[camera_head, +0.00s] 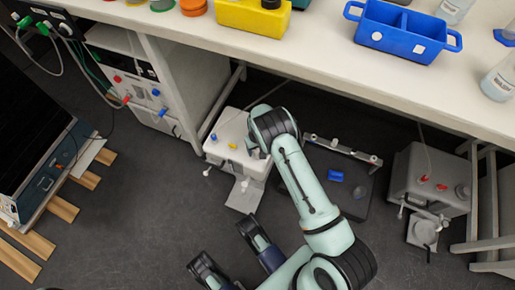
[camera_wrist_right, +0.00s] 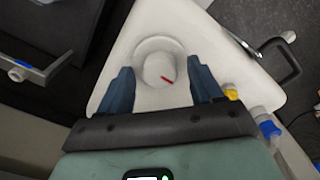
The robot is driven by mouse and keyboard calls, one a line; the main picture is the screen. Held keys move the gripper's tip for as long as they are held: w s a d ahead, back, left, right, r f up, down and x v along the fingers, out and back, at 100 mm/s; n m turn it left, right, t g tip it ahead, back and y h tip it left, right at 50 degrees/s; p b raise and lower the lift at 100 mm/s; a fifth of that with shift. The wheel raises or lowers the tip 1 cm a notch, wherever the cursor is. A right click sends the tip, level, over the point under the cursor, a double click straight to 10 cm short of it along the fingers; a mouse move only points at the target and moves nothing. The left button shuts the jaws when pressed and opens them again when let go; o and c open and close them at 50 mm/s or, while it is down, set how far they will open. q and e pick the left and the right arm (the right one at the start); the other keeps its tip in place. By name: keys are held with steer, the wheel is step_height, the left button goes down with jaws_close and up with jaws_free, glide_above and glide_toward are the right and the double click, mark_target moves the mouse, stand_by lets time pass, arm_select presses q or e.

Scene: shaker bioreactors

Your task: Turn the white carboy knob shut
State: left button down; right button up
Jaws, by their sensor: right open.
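The white carboy (camera_head: 225,132) stands on the floor below the bench edge; its top also fills the middle of the right wrist view (camera_wrist_right: 196,22). Its round white knob (camera_wrist_right: 158,68) has a red mark pointing to the lower right. My right gripper (camera_wrist_right: 160,72) is open, with one dark blue finger on each side of the knob. A gap shows between each finger and the knob. In the head view my right wrist covers the knob and the gripper's fingers.
The white bench (camera_head: 310,40) overhangs the area, carrying a blue tray (camera_head: 404,30) and bottles. A second carboy (camera_head: 436,180) stands at the right. A dark platform (camera_head: 345,190) lies right of my forearm.

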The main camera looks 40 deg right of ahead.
steer(key=c, duration=1.1)
steer(key=shift+o, duration=0.2)
steer(key=shift+m, duration=0.4)
steer(key=m, duration=0.3)
steer(key=shift+m, duration=0.4)
steer(key=m, duration=0.4)
steer(key=shift+m, duration=0.3)
steer(key=m, duration=0.8)
steer(key=shift+m, duration=0.5)
